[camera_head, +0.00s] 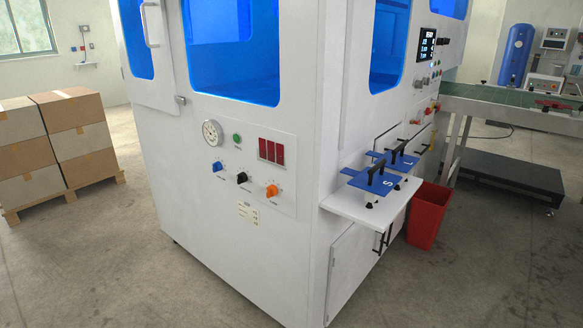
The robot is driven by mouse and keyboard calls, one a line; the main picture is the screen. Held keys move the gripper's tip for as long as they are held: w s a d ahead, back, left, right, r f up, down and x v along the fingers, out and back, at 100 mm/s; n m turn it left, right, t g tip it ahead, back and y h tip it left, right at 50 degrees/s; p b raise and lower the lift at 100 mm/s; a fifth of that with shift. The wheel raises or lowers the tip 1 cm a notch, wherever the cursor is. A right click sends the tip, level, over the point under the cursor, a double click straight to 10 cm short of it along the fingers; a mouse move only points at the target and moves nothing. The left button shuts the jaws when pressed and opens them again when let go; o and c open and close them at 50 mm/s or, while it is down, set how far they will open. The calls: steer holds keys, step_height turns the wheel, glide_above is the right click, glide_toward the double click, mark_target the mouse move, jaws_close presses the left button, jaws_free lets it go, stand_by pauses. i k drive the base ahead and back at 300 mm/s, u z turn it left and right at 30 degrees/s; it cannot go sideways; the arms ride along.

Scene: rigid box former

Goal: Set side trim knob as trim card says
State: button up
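On the white machine's front panel sit three knobs in a row: a blue knob (218,167), a black knob (242,178) and an orange knob (272,190). Tick marks surround them, but the labels below are too small to read, so I cannot tell which is the side trim knob. A small cream card (248,212) with dark print is fixed below the knobs. It may be the trim card; its text is not legible. My gripper is not in view.
A round gauge (212,132), a green button (236,137) and a red display (271,151) sit above the knobs. A white shelf (345,203) with blue handled plates juts out at right, above a red bin (428,214). Stacked boxes (72,110) stand left. Floor ahead is clear.

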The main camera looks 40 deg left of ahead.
mark_target(217, 166)
steer(key=z, duration=1.1)
steer(key=i, duration=0.35)
steer(key=u, duration=3.45)
steer(key=i, duration=0.3)
